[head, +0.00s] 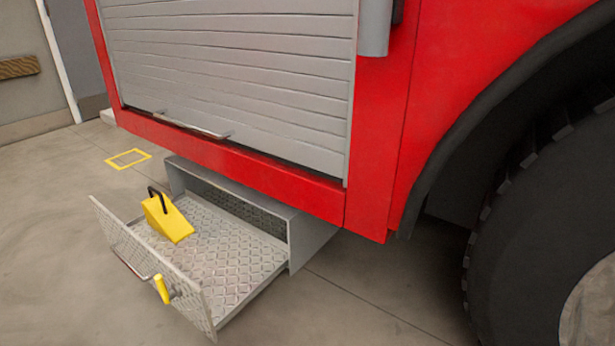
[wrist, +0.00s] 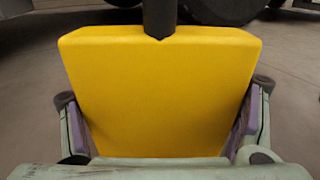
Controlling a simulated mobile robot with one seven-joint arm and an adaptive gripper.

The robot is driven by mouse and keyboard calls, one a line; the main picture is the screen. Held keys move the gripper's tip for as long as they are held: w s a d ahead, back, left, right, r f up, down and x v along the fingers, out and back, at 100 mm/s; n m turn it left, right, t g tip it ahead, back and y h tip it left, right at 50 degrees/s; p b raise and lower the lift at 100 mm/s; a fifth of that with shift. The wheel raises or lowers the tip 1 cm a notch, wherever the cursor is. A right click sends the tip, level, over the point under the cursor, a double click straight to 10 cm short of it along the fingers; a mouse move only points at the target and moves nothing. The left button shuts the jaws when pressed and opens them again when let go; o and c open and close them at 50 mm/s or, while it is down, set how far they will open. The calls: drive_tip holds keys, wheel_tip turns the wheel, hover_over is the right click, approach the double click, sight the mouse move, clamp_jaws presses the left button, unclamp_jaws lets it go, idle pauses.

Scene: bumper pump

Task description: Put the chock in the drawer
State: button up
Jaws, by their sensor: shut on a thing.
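In the wrist view, my gripper (wrist: 163,100) is shut on a yellow chock (wrist: 160,75), with a finger on each side of it. A dark post rises from the chock's top edge. Neither my gripper nor this held chock shows in the head view. The drawer (head: 245,258) is pulled out from a grey housing under the red truck. It has a diamond-plate floor and a front panel with a metal bar and a yellow grip. Another yellow chock (head: 168,219) with a black handle lies in the drawer, towards its left side.
The red truck body (head: 385,120) with a grey roller shutter (head: 235,70) stands above the drawer. A large black tyre (head: 530,220) is at the right. A yellow floor outline (head: 128,158) lies behind the drawer. The right part of the drawer floor is bare.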

drive_tip(key=shift+d, duration=0.2)
drive_tip(key=w+d+n+t+y, duration=0.1)
drive_tip(key=d, duration=0.1)
drive_tip(key=w+d+f+n+t+y, duration=0.1)
drive_tip(key=w+t, duration=0.1)
drive_tip(key=w+d+f+n+t+y, duration=0.1)
drive_tip(key=w+d+n+t, duration=0.1)
drive_tip(key=shift+d+y, duration=0.3)
drive_tip(key=w+d+r+n+t+y, duration=0.2)
drive_tip(key=w+d+r+n+y, duration=0.15)
drive_tip(key=w, duration=0.45)
drive_tip(key=w+d+r+n+t+y, duration=0.2)
drive_tip(key=w+d+r+y, duration=0.15)
drive_tip(key=w, duration=0.35)
drive_tip(key=w+r+p, duration=0.1)
drive_tip(key=w+r, duration=0.5)
drive_tip(key=r, duration=0.4)
wheel_tip(320, 180, up, 20)
drive_tip(key=p, duration=1.9)
drive_tip(key=shift+w, duration=0.2)
